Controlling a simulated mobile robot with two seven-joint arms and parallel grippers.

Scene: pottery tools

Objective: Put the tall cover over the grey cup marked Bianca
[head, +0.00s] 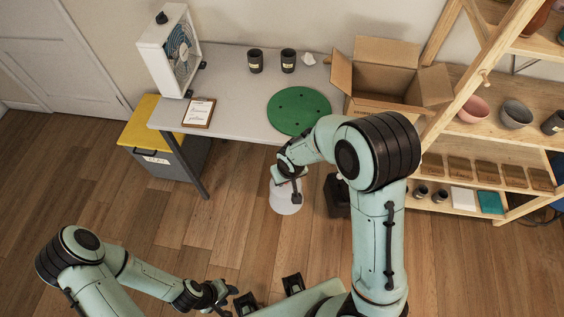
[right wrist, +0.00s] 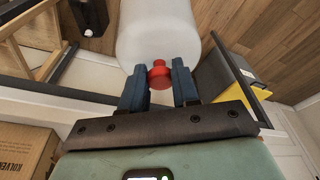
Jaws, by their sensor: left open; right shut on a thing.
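The tall cover (head: 285,198) is a translucent white cylinder with a red knob (right wrist: 159,75). My right gripper (right wrist: 158,80) is shut on the knob; in the head view the cover hangs below it, in front of the table and above the floor. Two dark grey cups with pale labels, a left one (head: 255,61) and a right one (head: 288,61), stand upright at the back of the table. The label writing is too small to read, so I cannot tell which says Bianca. My left gripper (head: 228,296) is open and empty at the lower left, away from the table.
The grey table (head: 230,100) carries a fan (head: 170,52), a clipboard (head: 199,112), a green round mat (head: 299,111) and a crumpled white lump (head: 308,59). An open cardboard box (head: 385,75) stands at its right. A wooden shelf (head: 500,145) with pottery is further right.

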